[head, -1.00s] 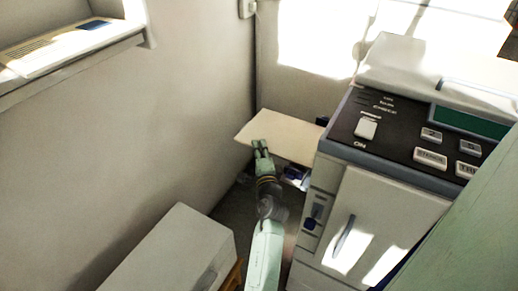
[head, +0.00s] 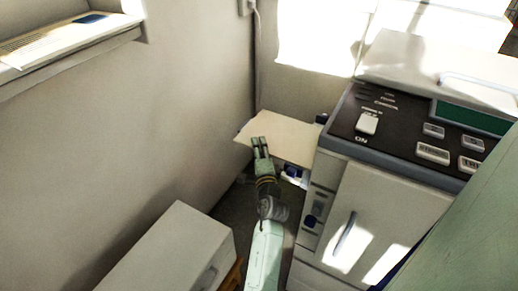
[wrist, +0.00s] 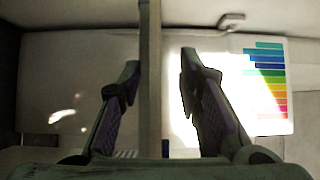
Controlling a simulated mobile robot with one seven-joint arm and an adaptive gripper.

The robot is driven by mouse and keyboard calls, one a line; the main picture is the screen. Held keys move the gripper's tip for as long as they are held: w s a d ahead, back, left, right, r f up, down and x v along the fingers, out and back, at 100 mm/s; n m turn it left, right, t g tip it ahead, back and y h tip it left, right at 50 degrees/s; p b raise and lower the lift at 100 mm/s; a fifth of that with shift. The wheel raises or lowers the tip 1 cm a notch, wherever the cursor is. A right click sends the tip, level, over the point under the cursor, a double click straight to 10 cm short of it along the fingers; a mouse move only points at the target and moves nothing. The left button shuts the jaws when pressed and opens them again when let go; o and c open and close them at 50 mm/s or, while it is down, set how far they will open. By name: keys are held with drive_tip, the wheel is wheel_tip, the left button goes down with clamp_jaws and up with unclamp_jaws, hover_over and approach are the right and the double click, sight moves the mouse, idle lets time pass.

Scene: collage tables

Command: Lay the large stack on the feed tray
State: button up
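A wide, flat cream stack (head: 288,137) lies level at the left side of the copier. The feed tray is mostly hidden beneath it; small blue parts (head: 295,172) show at its edges. My gripper (head: 261,147) is at the stack's near left edge. In the wrist view the stack (wrist: 150,75) is an edge-on band between the two fingers (wrist: 160,75). The left finger is close against it; a gap shows between it and the right finger, so my gripper looks open around it. Whether the stack rests fully on the tray cannot be told.
The copier (head: 385,215) with its dark control panel (head: 395,125) stands close on the right. A white cabinet (head: 165,255) is at lower left, and a wall closes off the left. A bright area with coloured bars (wrist: 268,85) shows in the wrist view.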

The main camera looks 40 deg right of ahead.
drive_tip(key=shift+f, duration=0.15)
drive_tip(key=shift+s, duration=0.1)
drive_tip(key=v, duration=1.2)
